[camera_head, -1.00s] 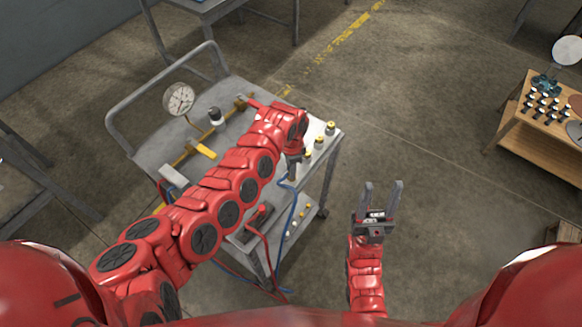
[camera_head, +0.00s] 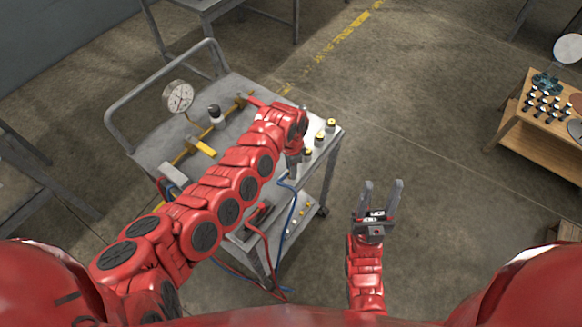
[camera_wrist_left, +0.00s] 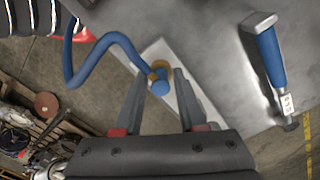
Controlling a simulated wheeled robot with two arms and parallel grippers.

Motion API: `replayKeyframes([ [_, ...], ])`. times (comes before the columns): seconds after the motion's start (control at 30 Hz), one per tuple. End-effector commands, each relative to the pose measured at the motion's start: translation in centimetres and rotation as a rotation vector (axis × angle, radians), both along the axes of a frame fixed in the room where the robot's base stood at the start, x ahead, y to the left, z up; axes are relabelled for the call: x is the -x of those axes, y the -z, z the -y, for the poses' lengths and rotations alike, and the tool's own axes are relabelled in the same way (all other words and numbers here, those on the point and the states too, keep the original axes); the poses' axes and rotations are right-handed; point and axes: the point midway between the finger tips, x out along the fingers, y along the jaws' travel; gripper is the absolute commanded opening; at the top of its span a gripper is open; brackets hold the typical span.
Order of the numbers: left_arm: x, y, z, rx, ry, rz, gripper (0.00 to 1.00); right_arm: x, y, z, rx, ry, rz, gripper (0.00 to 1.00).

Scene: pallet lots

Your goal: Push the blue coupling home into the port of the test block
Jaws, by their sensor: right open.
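The blue coupling (camera_wrist_left: 160,87) is in the left wrist view at the end of a curved blue hose (camera_wrist_left: 116,38). It sits at a brass ring (camera_wrist_left: 163,69) on a pale block (camera_wrist_left: 152,52), which looks like the test block. I cannot tell how deep it is seated. My left gripper (camera_wrist_left: 161,84) has its fingers on either side of the coupling, with a small gap visible. In the head view, my left gripper (camera_head: 293,166) is over the cart's near right side, partly hidden by its wrist. My right gripper (camera_head: 381,187) is open and empty over the floor, right of the cart.
The grey cart (camera_head: 150,153) carries a round gauge (camera_head: 178,97), a yellow-handled valve (camera_head: 200,146) and several brass-topped fittings. A blue-handled tool (camera_wrist_left: 268,55) lies right of the block in the wrist view. A wooden table (camera_head: 540,145) stands far right. The floor between is clear.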

Motion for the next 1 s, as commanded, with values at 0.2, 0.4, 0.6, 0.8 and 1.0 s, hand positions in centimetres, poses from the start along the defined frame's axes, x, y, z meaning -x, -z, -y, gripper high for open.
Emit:
replayKeyframes([
  [0.2, 0.0, 0.0, 0.0, 0.000, 0.000, 0.000, 0.61, 0.0, 0.0, 0.0, 0.000, 0.000, 0.000, 0.50],
  [0.4, 0.0, -0.1, 0.0, 0.001, 0.000, 0.001, 0.61, 0.0, 0.0, 0.0, 0.000, 0.000, 0.000, 0.50],
  [0.6, -0.1, -2.1, 0.0, 0.002, -0.001, 0.002, 0.61, 0.0, 0.4, 0.0, 0.000, 0.000, 0.000, 0.50],
  [0.8, -0.3, -6.6, 0.0, 0.004, -0.002, 0.009, 0.61, 0.0, 2.0, 0.0, 0.000, 0.000, 0.000, 0.50],
  [1.0, -0.2, -11.6, 0.0, 0.002, -0.001, 0.008, 0.61, 0.0, 3.5, 0.0, 0.000, 0.000, 0.000, 0.50],
])
